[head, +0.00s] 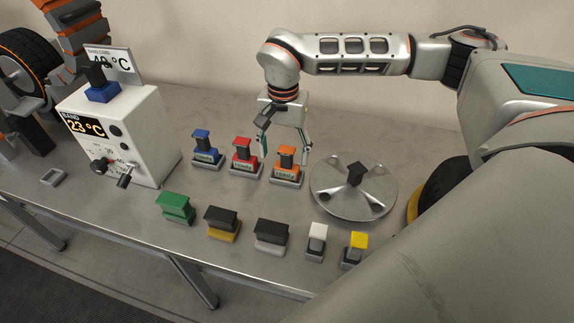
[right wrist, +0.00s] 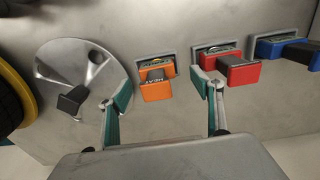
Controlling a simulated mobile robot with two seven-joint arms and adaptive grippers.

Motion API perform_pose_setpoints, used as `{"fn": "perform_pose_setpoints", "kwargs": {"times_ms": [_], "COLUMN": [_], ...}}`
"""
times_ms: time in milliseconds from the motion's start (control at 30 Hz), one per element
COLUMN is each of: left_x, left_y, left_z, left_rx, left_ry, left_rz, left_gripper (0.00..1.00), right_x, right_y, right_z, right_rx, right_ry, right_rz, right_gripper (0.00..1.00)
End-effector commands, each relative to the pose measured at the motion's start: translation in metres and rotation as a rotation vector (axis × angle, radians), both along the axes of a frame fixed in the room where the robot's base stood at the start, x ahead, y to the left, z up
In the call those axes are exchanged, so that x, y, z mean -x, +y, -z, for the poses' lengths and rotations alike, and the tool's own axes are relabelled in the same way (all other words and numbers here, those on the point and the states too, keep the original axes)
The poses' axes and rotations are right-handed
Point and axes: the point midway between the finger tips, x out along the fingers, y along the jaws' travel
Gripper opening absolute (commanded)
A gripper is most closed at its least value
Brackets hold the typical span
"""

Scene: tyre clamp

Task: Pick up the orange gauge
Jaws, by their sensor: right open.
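The orange gauge (head: 286,163) stands upright in a grey holder on the metal table, at the right end of a row with the red gauge (head: 243,155) and the blue gauge (head: 204,146). My right gripper (head: 285,143) is open and points down just above and behind the orange gauge. In the right wrist view the orange gauge (right wrist: 157,91) appears between the two teal-padded fingertips (right wrist: 161,88), with gaps on both sides. The red gauge (right wrist: 236,72) is just beyond the right fingertip there. My left gripper is not in view.
A round metal plate with a dark knob (head: 354,188) lies right of the orange gauge. Green, black, white and yellow-topped pieces (head: 272,236) line the front. A white box reading 23 °C (head: 150,125) stands left. A tyre (head: 28,62) is at far left.

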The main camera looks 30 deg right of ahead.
Motion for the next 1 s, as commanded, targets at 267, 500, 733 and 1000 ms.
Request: {"fn": "perform_pose_setpoints", "kwargs": {"times_ms": [267, 500, 733, 1000], "left_x": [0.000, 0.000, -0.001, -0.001], "left_y": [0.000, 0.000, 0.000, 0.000], "left_z": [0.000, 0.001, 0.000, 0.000], "left_rx": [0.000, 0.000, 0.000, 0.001], "left_ry": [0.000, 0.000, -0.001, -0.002], "left_rz": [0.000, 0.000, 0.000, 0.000], "left_gripper": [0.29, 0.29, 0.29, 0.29], "right_x": [0.003, 0.002, 0.002, 0.002], "right_y": [-0.007, -0.006, -0.007, -0.007], "right_z": [0.038, 0.048, 0.047, 0.047], "right_rx": [0.000, 0.000, 0.000, 0.000], "right_ry": [0.003, 0.000, 0.000, 0.000], "right_rz": [0.002, 0.001, 0.001, 0.001], "right_gripper": [0.65, 0.65, 0.39, 0.20]}}
